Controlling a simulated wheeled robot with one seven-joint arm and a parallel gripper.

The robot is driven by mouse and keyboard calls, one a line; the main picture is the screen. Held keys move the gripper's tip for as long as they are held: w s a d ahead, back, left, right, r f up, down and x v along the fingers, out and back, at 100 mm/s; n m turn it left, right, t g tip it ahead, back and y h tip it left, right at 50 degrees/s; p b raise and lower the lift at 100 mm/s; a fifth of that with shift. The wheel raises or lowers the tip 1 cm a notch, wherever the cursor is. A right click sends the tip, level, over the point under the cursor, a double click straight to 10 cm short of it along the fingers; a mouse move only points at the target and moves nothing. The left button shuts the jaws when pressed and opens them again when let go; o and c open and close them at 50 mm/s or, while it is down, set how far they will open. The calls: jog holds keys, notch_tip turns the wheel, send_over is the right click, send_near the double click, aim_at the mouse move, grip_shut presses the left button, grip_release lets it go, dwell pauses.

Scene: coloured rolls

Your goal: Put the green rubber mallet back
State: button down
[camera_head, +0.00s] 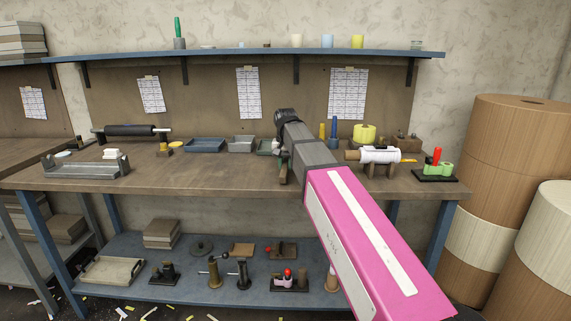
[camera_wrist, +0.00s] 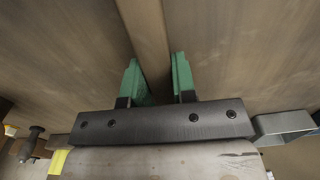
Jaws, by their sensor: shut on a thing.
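My gripper (camera_wrist: 160,82) shows in the wrist view with two green fingers, one on each side of a long plain brown wooden bar (camera_wrist: 149,40). The fingers are shut on this bar, which looks like a handle and runs up out of the picture. No mallet head shows there, so I cannot confirm that the bar belongs to the green rubber mallet.
Left of my gripper on the bench are a grey tray (camera_head: 243,143) and a blue tray (camera_head: 204,146). A blue wall shelf (camera_head: 240,53) hangs above.

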jog(key=shift+f, duration=0.5)
jog(key=shift+c, duration=1.9)
grip_release()
jog(key=shift+r, duration=0.1)
jog(key=shift+r, duration=2.85)
jog(key=shift+s, duration=0.1)
